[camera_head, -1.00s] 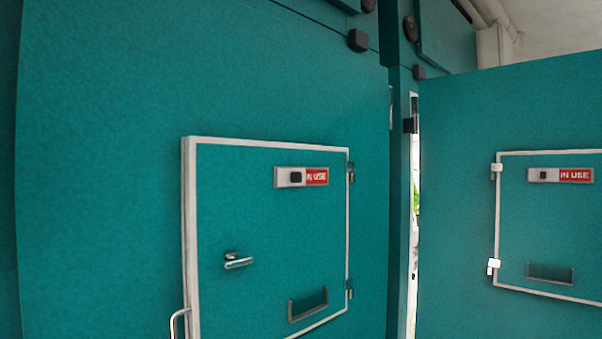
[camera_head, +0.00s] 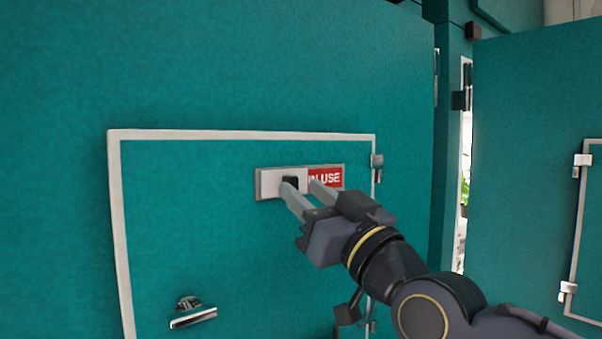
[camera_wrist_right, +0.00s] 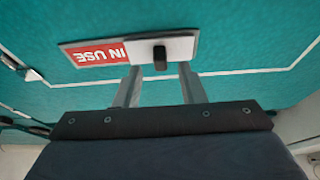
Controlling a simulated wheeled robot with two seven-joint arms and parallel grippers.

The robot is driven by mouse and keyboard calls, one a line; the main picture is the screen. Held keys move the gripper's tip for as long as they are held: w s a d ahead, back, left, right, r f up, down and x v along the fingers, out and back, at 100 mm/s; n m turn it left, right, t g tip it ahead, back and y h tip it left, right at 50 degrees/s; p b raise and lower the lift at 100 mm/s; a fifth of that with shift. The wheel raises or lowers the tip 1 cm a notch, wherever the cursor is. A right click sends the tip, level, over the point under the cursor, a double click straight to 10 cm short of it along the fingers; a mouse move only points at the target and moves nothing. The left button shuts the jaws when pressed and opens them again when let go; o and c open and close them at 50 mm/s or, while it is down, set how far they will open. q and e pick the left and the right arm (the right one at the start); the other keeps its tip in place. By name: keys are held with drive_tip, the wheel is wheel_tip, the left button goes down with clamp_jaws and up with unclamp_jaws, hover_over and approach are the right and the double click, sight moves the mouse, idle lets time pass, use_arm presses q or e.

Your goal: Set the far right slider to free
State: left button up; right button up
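A slider plate (camera_head: 268,184) with a black knob (camera_head: 290,184) sits on the framed hatch of the nearer teal door; red "IN USE" (camera_head: 328,178) shows at its right. In the right wrist view the plate is upside down, with the black knob (camera_wrist_right: 160,57) in the middle and the red field (camera_wrist_right: 95,55) on the left. My right gripper (camera_head: 304,191) is open at the plate. In the right wrist view its two fingers (camera_wrist_right: 158,70) stand apart, one on each side of the knob, with gaps; contact cannot be told. My left gripper is not in view.
A metal handle (camera_head: 194,314) sticks out lower on the same hatch. A hinge (camera_head: 377,168) is at the hatch's right edge. Another teal door (camera_head: 535,120) with a framed hatch stands to the right, past a bright gap. The door face above the plate is clear.

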drive_tip(key=shift+p+x, duration=0.3)
drive_tip(key=shift+x, duration=0.8)
drive_tip(key=shift+c, duration=0.2)
clamp_jaws()
